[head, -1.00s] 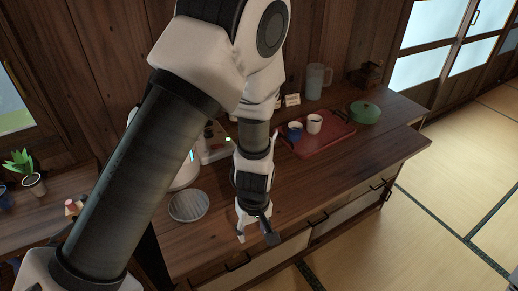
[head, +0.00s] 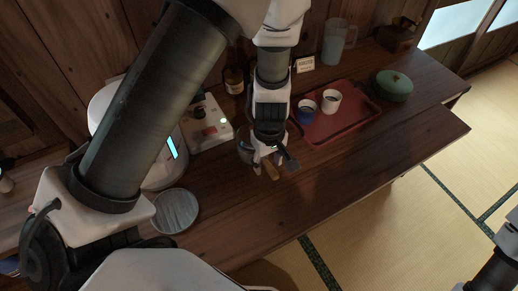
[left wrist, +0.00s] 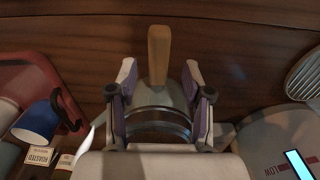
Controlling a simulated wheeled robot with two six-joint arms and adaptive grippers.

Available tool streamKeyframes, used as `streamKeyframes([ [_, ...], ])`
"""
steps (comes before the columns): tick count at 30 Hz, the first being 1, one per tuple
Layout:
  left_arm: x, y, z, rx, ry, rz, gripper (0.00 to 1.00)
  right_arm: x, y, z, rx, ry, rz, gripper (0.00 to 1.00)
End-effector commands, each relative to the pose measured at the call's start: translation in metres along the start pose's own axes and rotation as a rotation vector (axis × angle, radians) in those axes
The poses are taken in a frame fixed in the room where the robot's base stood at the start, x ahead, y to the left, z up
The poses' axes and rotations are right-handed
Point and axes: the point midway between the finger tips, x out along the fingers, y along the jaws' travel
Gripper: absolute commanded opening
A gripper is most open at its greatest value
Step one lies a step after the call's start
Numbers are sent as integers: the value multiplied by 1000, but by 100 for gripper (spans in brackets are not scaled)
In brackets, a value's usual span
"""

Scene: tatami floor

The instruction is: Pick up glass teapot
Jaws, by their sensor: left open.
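The glass teapot (left wrist: 160,115) shows in the left wrist view as a clear body with a band and a wooden handle (left wrist: 159,55). In the head view the handle (head: 271,171) points toward the counter's front, and my arm hides most of the body. My left gripper (head: 275,163) is open above the counter at the teapot. In the left wrist view the open left gripper (left wrist: 160,78) has one finger on each side of the handle's base. I cannot tell whether the fingers touch it.
A red tray (head: 345,130) with a blue cup (head: 305,115) and a white cup (head: 331,102) stands right of the teapot. A white appliance (head: 165,172) and a round plate (head: 175,211) are left. A green lidded pot (head: 394,86) stands farther right. The counter's front is clear.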

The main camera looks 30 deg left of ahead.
Motion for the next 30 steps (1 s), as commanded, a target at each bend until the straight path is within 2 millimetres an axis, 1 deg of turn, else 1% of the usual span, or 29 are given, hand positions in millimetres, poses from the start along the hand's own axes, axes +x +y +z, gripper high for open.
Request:
streamKeyframes([
  [1, 15, 0, 1, -1, -1, -2, 50, 10, 0, 0, 0, 0, 0, 40],
  [3, 24, -1, 1, 0, -2, -2, 50, 13, 0, 0, 0, 1, 0, 40],
  [5, 26, -1, 1, -1, -1, -2, 50, 13, 0, 0, 0, 1, 0, 40],
  [11, 25, 0, 0, 0, 0, -1, 50, 12, 0, 0, -1, 1, 0, 40],
  [12, 25, 0, 0, 0, 0, -1, 36, 12, 0, 0, -1, 1, 0, 40],
  [14, 25, 0, 0, 0, 0, -1, 15, 12, 0, 0, -1, 1, 0, 40],
  [15, 25, 0, 0, 0, 0, -1, 0, 12, 0, 0, -1, 1, 0, 40],
  [26, 24, 0, 0, 1, 1, 0, 0, 11, 0, 0, -1, 1, 0, 40],
  [29, 14, 0, 0, 3, 1, 1, 0, 6, 0, 0, -1, 1, 0, 40],
  [30, 7, 1, 0, 2, 2, 3, 0, 2, 0, 0, -1, 1, 0, 40],
])
